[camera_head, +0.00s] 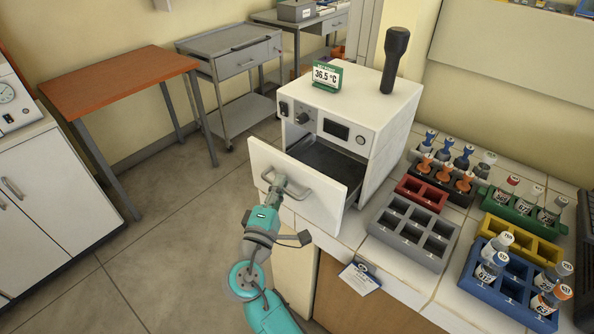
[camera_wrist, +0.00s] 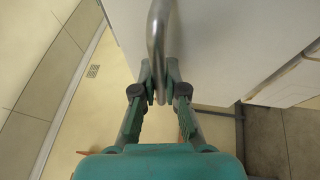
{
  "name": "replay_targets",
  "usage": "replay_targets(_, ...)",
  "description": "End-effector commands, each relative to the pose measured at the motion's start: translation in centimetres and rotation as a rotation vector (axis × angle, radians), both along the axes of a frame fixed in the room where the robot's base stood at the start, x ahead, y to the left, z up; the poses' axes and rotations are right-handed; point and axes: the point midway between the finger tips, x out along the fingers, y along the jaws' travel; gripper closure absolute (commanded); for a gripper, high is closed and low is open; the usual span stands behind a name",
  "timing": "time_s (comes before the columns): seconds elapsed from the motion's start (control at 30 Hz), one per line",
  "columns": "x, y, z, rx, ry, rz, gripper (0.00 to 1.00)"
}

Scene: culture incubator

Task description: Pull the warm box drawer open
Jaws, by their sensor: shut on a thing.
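The white warm box (camera_head: 385,120) stands on the tiled bench, with a display reading 36.5 °C on top. Its drawer (camera_head: 318,205) is pulled out toward the left, and the dark inside of the drawer (camera_head: 325,160) shows behind the front panel. My gripper (camera_head: 278,186) is at the metal bar handle (camera_head: 300,190) on the drawer front. In the wrist view the handle (camera_wrist: 154,35) runs between the fingers of my gripper (camera_wrist: 158,85), which are shut on it. The drawer front (camera_wrist: 235,40) fills the upper right there.
Racks with vials and bottles stand right of the box, including a grey empty rack (camera_head: 413,232) and a blue rack (camera_head: 510,283). A dark-handled tool (camera_head: 394,60) stands on the box. The floor (camera_head: 170,235) left of the drawer is clear.

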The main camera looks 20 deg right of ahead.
Motion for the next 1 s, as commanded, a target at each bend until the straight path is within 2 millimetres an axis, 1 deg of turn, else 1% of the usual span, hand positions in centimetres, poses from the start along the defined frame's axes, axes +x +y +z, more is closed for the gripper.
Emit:
replay_targets(0.03, -0.8, 1.2, -0.1, 0.0, 0.002, 0.006, 1.0)
replay_targets(0.1, -1.6, 2.3, -0.1, 0.001, 0.001, 0.005, 1.0)
replay_targets(0.2, -2.5, 3.6, -0.1, 0.0, 0.001, 0.004, 1.0)
replay_targets(0.3, -3.2, 4.4, -0.1, 0.0, 0.001, 0.003, 1.0)
replay_targets(0.5, -3.7, 5.0, -0.1, 0.001, 0.001, -0.001, 1.0)
replay_targets(0.77, -3.7, 5.0, -0.1, 0.001, 0.001, -0.001, 1.0)
replay_targets(0.8, -3.7, 5.0, -0.1, 0.0, 0.001, -0.001, 0.87)
replay_targets(0.9, -3.6, 5.0, -0.1, 0.001, 0.001, -0.001, 0.63)
replay_targets(1.0, -3.6, 5.0, -0.1, 0.001, 0.001, -0.001, 0.63)
